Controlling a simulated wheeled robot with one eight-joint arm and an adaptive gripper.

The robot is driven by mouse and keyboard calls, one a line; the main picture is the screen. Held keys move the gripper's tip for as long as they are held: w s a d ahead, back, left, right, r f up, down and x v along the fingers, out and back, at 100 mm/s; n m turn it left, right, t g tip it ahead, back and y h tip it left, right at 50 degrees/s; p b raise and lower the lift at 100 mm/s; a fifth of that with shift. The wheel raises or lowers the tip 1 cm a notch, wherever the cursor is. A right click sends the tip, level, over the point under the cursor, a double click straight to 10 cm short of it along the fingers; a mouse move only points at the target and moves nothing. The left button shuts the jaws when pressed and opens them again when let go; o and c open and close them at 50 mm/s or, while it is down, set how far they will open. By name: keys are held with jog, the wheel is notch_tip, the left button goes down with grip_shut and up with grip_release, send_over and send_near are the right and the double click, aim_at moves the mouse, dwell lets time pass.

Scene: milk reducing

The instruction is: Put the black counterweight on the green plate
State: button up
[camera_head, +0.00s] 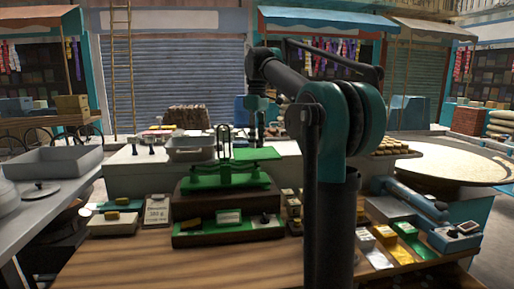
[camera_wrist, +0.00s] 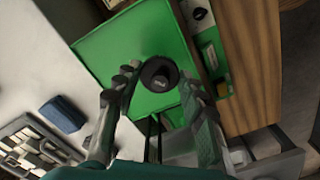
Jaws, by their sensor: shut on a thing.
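The black counterweight (camera_wrist: 158,76) is a small round dark piece held between the fingertips of my gripper (camera_wrist: 157,84) in the wrist view. Behind it lies the green plate (camera_wrist: 110,48), a flat bright square that fills the upper middle. In the head view the green plate (camera_head: 268,154) is the right pan of a green balance scale (camera_head: 222,181). My gripper (camera_head: 260,134) points down just above that plate. The counterweight is too small to make out there. I cannot tell whether its underside touches the plate.
A wooden box with a green tray (camera_head: 228,236) stands in front of the scale and holds small pieces. Coloured packets (camera_head: 386,233) lie at the right. A dark blue block (camera_wrist: 63,114) lies left of the plate.

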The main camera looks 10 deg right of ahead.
jog(key=shift+f, duration=1.55)
jog(key=o, duration=1.3)
jog(key=shift+f, duration=0.1)
notch_tip(320, 180, up, 12)
jog(key=shift+r, duration=0.15)
